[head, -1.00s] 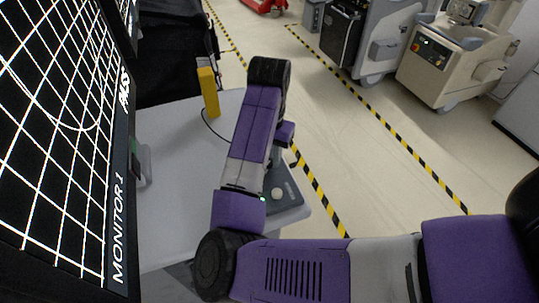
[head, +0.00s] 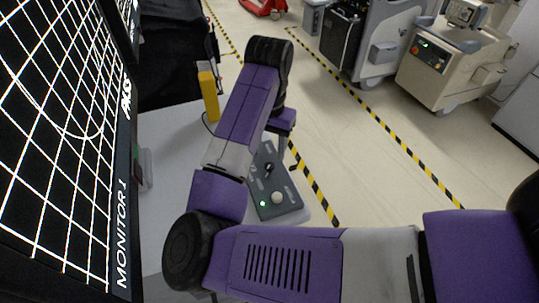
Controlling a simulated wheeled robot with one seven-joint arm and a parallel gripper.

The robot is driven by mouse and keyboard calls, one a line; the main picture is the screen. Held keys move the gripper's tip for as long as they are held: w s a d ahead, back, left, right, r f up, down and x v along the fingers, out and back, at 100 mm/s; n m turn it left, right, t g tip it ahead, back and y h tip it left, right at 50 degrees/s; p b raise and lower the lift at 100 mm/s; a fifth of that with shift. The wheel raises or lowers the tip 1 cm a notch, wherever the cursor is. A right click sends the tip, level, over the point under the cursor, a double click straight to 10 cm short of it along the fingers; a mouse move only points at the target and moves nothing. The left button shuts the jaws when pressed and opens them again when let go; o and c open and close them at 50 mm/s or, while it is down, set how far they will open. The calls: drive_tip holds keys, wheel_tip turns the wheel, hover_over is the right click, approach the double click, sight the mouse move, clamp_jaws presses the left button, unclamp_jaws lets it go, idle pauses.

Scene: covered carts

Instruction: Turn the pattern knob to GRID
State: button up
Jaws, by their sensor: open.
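A dark grey control box (head: 264,211) lies at the table's near right corner. It has a black knob (head: 268,168) toward its far end, a pale round knob (head: 277,198) and a small green light (head: 263,203). The labels are too small to read, so I cannot tell which knob is the pattern knob or where it points. My gripper (head: 292,162) hangs down beyond and right of the black knob, partly hidden by my arm. It is open and seems apart from the box. A large screen marked MONITOR 1 (head: 122,235) shows a white grid with a curve at left.
A yellow upright block (head: 209,96) stands at the far part of the pale table (head: 160,200). Wheeled carts (head: 440,60) stand at the upper right. Yellow-black floor stripes (head: 400,145) cross the clear floor right of the table.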

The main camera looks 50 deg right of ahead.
drive_tip(key=shift+r, duration=1.25)
